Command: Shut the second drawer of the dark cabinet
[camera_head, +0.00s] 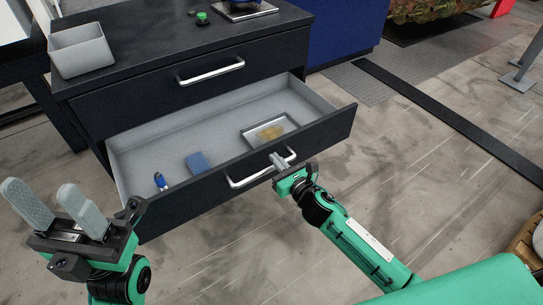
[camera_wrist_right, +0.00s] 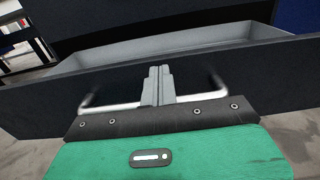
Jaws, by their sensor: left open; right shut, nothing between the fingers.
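The dark cabinet (camera_head: 90,88) stands at the upper left of the head view. Its second drawer (camera_head: 200,198) is pulled out, with its grey inside showing, and its front also spans the right wrist view (camera_wrist_right: 40,100). The drawer has a silver bar handle (camera_head: 238,183). My right gripper (camera_head: 277,160) is shut and empty, its fingertips at the handle near its right end; I cannot tell whether they touch the drawer front. In the right wrist view the fingers (camera_wrist_right: 158,85) lie between the handle's two ends. My left gripper (camera_head: 55,205) is open and empty at the lower left, apart from the drawer.
In the drawer lie a blue block (camera_head: 197,162), a small blue item (camera_head: 160,181) and a metal tray (camera_head: 268,133) with something yellowish. The top drawer, with handle (camera_head: 212,73), is shut. A grey bin (camera_head: 80,50) and a green button (camera_head: 201,17) are on top.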

